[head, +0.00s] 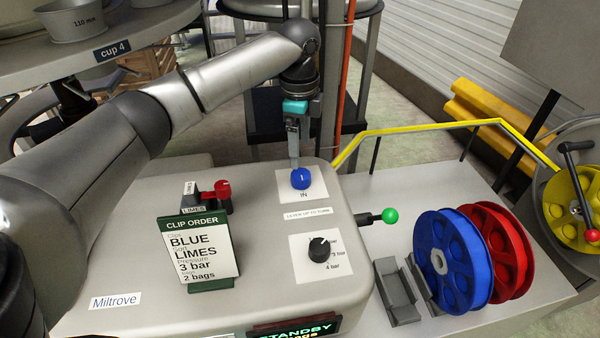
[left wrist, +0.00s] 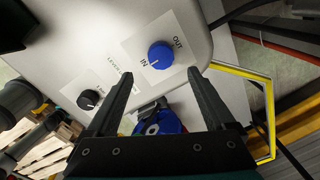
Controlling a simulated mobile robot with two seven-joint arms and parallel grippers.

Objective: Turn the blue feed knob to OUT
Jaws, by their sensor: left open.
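The blue feed knob (head: 301,179) sits on a white plate on top of the grey machine housing. In the left wrist view the knob (left wrist: 160,55) lies between the words IN and OUT, and its white mark points toward IN. My left gripper (head: 294,160) points down just above and behind the knob in the head view. In the left wrist view its two fingers (left wrist: 161,75) are apart, with the knob showing beyond the gap between their tips. Nothing is held. In the head view the OUT label is hidden. My right gripper is not in view.
A black pressure knob (head: 319,250) and a green-tipped lever (head: 389,216) are near the feed knob. A clip order card (head: 197,250) and a red switch (head: 216,190) stand to the left. Blue (head: 455,262) and red reels (head: 510,250) stand right. A yellow rail (head: 430,128) runs behind.

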